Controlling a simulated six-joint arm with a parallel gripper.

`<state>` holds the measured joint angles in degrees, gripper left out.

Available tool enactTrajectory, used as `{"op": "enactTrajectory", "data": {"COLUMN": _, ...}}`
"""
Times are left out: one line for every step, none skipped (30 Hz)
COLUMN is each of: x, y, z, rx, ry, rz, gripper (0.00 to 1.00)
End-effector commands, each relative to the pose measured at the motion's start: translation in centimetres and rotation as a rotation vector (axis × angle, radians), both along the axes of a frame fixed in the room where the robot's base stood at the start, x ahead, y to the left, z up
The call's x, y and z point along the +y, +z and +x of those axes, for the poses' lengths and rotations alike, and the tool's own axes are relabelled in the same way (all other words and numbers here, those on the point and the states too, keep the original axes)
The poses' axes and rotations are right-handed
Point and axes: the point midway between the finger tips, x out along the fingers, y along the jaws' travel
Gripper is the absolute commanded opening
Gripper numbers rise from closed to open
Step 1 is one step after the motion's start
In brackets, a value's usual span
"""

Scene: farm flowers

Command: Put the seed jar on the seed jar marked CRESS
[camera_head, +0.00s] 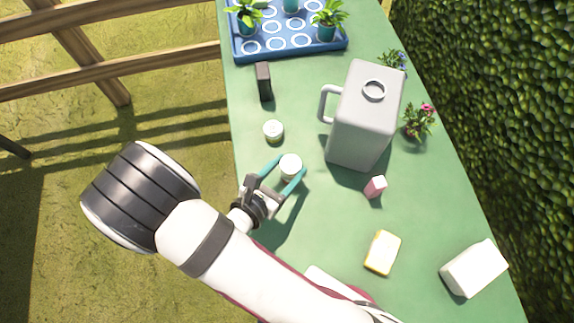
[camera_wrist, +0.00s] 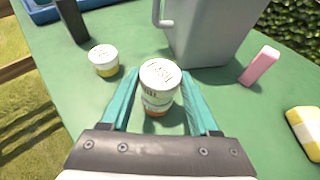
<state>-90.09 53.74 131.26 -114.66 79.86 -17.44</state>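Two small white seed jars appear stacked between my fingers. In the wrist view the upper jar (camera_wrist: 160,73) has a raised-lettered white lid, and the lower jar (camera_wrist: 155,108) shows an orange-brown base below it. I cannot read the lettering surely. In the head view the upper jar's lid (camera_head: 291,162) shows between the fingertips. My gripper (camera_head: 292,165) has its teal fingers close on both sides of the jar; whether they press on it is unclear. Another seed jar (camera_head: 273,131), with a yellow band (camera_wrist: 104,60), stands apart on the green table.
A large grey jug (camera_head: 362,125) stands close beyond the jars. A pink block (camera_head: 375,187), a yellow-and-white block (camera_head: 382,252) and a white block (camera_head: 474,269) lie to the right. A dark block (camera_head: 264,81) and a blue plant tray (camera_head: 337,43) are farther back.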

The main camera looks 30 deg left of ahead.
Motion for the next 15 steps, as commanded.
{"op": "enactTrajectory", "data": {"x": 0.0, "y": 0.02, "z": 0.0, "rx": 0.0, "ry": 0.0, "rz": 0.0, "gripper": 0.72}}
{"op": "enactTrajectory", "data": {"x": 0.0, "y": 0.03, "z": 0.0, "rx": 0.0, "ry": 0.0, "rz": 0.0, "gripper": 0.77}}
{"op": "enactTrajectory", "data": {"x": 0.0, "y": 0.03, "z": 0.0, "rx": 0.0, "ry": 0.0, "rz": 0.0, "gripper": 0.84}}
{"op": "enactTrajectory", "data": {"x": 0.01, "y": 0.03, "z": 0.0, "rx": 0.0, "ry": 0.0, "rz": 0.0, "gripper": 0.89}}
{"op": "enactTrajectory", "data": {"x": 0.01, "y": 0.04, "z": 0.01, "rx": 0.0, "ry": 0.0, "rz": 0.0, "gripper": 0.89}}
{"op": "enactTrajectory", "data": {"x": 0.01, "y": 0.04, "z": 0.01, "rx": 0.0, "ry": 0.0, "rz": 0.0, "gripper": 0.89}}
{"op": "enactTrajectory", "data": {"x": 0.01, "y": 0.04, "z": 0.01, "rx": 0.0, "ry": 0.0, "rz": 0.0, "gripper": 0.89}}
{"op": "enactTrajectory", "data": {"x": 0.01, "y": 0.04, "z": 0.01, "rx": 0.0, "ry": 0.0, "rz": 0.0, "gripper": 0.89}}
{"op": "enactTrajectory", "data": {"x": 0.01, "y": 0.04, "z": 0.01, "rx": 0.0, "ry": 0.0, "rz": 0.0, "gripper": 0.89}}
{"op": "enactTrajectory", "data": {"x": 0.01, "y": 0.04, "z": 0.01, "rx": 0.0, "ry": 0.0, "rz": 0.0, "gripper": 0.89}}
{"op": "enactTrajectory", "data": {"x": 0.01, "y": 0.05, "z": 0.01, "rx": 0.0, "ry": 0.0, "rz": 0.0, "gripper": 0.89}}
{"op": "enactTrajectory", "data": {"x": 0.02, "y": 0.12, "z": 0.01, "rx": 0.0, "ry": 0.0, "rz": 0.001, "gripper": 0.89}}
{"op": "enactTrajectory", "data": {"x": 0.03, "y": 0.27, "z": 0.0, "rx": 0.0, "ry": -0.001, "rz": 0.002, "gripper": 0.89}}
{"op": "enactTrajectory", "data": {"x": 0.06, "y": 0.43, "z": -0.13, "rx": 0.0, "ry": 0.0, "rz": 0.002, "gripper": 0.89}}
{"op": "enactTrajectory", "data": {"x": 0.15, "y": 0.61, "z": -0.66, "rx": 0.0, "ry": 0.004, "rz": 0.002, "gripper": 0.89}}
